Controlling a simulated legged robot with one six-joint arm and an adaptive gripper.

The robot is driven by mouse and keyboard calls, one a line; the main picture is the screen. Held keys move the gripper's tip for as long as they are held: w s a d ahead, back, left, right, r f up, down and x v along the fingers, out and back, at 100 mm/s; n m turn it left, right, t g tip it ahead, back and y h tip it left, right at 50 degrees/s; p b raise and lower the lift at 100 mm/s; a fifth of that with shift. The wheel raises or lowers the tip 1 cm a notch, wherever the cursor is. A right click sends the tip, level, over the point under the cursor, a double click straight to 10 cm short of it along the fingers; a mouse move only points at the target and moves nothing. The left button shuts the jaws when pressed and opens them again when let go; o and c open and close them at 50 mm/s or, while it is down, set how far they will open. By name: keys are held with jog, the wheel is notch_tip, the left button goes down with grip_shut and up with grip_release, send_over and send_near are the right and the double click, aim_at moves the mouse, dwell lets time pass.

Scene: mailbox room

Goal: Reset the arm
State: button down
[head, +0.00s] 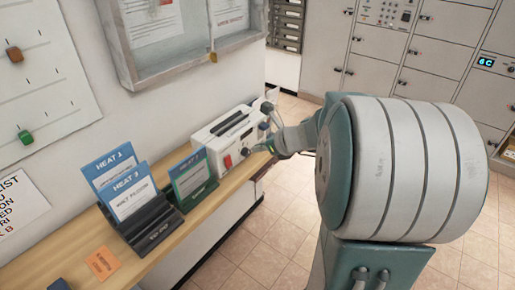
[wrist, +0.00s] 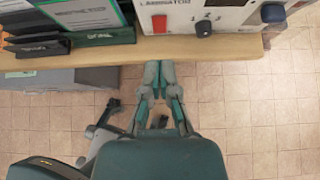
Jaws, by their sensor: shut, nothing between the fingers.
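My gripper (wrist: 159,68) is shut and empty in the wrist view. Its teal and grey fingers meet at the tips, close to the front edge of the wooden shelf (wrist: 110,55), with tiled floor behind them. In the head view my arm reaches from the right, and my gripper (head: 262,148) shows small beside the front of the white laminator (head: 232,136). My arm hides part of that area. I cannot tell whether the fingertips touch the shelf or the laminator.
Black holders with a blue HEAT card (head: 133,193) and a green card (head: 190,178) stand on the shelf left of the laminator. An orange note (head: 103,264) lies nearer. Grey lockers (head: 380,75) line the back wall. The tiled floor (head: 262,235) before the shelf looks clear.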

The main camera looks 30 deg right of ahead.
jog(key=s+a+r+n+g, duration=0.2)
jog(key=s+a+n, duration=0.3)
jog(key=a+n, duration=0.35)
jog(key=s+a+r+n+g, duration=0.2)
jog(key=s+a+n, duration=0.3)
jog(key=a+n, duration=0.3)
jog(key=s+n+h, duration=0.3)
jog(key=s+n, duration=0.7)
jog(key=n, duration=0.5)
jog(key=shift+a+r+h, duration=0.3)
jog(key=shift+a+r, duration=0.05)
jog(key=shift+a, duration=0.1)
jog(key=shift+n, duration=0.25)
